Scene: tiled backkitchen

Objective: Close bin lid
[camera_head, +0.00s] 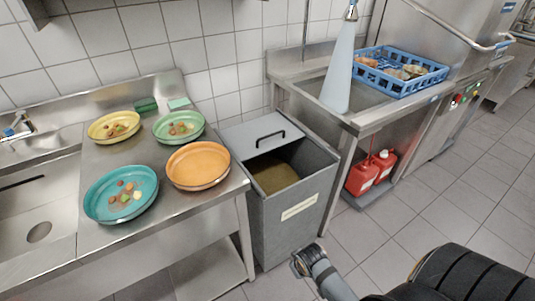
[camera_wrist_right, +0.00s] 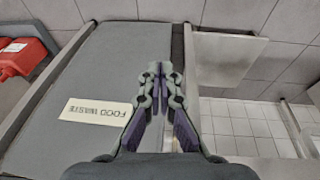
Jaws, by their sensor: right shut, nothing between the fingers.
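The grey bin (camera_head: 293,224) stands between the two steel counters. Its light grey lid (camera_head: 240,132), with a black handle (camera_head: 271,138), covers only the rear part. The front of the opening is uncovered and shows brownish contents (camera_head: 270,174). My right gripper (camera_head: 299,262) is low in front of the bin, near its lower right front. In the right wrist view the gripper (camera_wrist_right: 160,68) is shut and empty, pointing along the bin front (camera_wrist_right: 95,75) with its FOOD WASTE label (camera_wrist_right: 98,111). The lid is not visible there. My left gripper is out of view.
The left counter (camera_head: 85,228) holds a teal bowl (camera_head: 105,211), an orange bowl (camera_head: 198,166) and two more bowls with food. A blue rack (camera_head: 400,82) and a hanging sprayer (camera_head: 341,70) are at the right counter. Red canisters (camera_head: 362,178) sit below.

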